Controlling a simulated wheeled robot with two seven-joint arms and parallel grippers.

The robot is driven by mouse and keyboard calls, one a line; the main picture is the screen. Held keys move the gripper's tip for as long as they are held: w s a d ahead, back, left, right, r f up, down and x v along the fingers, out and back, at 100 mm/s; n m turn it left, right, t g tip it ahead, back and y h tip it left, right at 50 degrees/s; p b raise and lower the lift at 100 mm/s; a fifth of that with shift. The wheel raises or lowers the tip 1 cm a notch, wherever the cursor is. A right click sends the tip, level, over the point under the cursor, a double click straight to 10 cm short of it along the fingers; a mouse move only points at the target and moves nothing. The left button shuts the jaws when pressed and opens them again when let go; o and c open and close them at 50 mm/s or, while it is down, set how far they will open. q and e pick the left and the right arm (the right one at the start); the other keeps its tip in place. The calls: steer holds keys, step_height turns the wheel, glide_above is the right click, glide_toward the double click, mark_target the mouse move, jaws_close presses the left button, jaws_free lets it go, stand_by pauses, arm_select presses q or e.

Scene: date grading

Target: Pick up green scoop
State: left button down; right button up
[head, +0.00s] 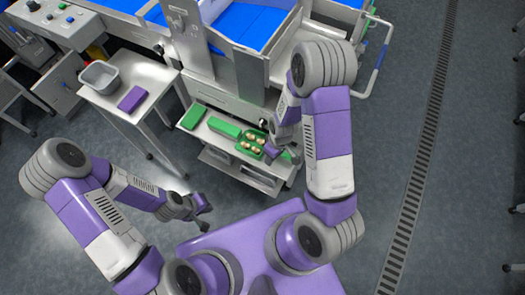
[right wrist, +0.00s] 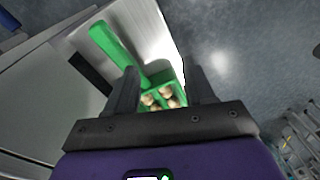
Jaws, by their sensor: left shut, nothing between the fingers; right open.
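On the low shelf under the machine lie a long green piece (head: 225,127), a green holder (head: 242,149) with several round tan pieces in it, and a flat green block (head: 192,117). I cannot tell which is the scoop. The right wrist view shows the long green piece (right wrist: 112,44) and the holder (right wrist: 155,77). My right gripper (right wrist: 163,92) is open, with the holder showing between its fingers; contact cannot be told. In the head view my right gripper (head: 270,152) is beside the holder and partly hides it. My left gripper (head: 204,224) is shut and empty, away from the shelf.
A small white table (head: 140,112) at the left bears a grey bin (head: 99,77) and a purple block (head: 132,98). The steel machine with blue belts (head: 250,22) rises behind the shelf. Open floor lies at the right, with a drain grate (head: 420,160).

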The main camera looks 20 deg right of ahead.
steer(key=w+d+n+b, duration=0.1)
steer(key=d, duration=0.1)
steer(key=w+d+n+h+b, duration=0.1)
steer(key=w+n, duration=0.1)
steer(key=shift+w+d+r, duration=0.15)
steer(key=shift+d+r, duration=0.2)
steer(key=shift+r, duration=0.05)
steer(key=shift+d+f+b, duration=0.1)
steer(key=shift+f+b, duration=0.1)
steer(key=shift+b, duration=0.1)
steer(key=shift+f+b, duration=0.3)
steer(key=shift+f, duration=0.5)
steer(key=f+b, duration=0.1)
steer(key=f, duration=0.1)
steer(key=a+f+b, duration=0.1)
steer(key=f, duration=0.1)
steer(key=shift+f, duration=0.15)
steer(key=shift+w+d+f, duration=0.1)
steer(key=shift+f, duration=0.3)
arm_select(q)
step_height(320, 180, down, 7)
steer(key=shift+r, duration=0.1)
arm_select(e)
steer(key=shift+r, duration=0.1)
steer(key=shift+c, duration=0.4)
arm_select(q)
steer(key=shift+w, duration=0.1)
arm_select(e)
jaws_close()
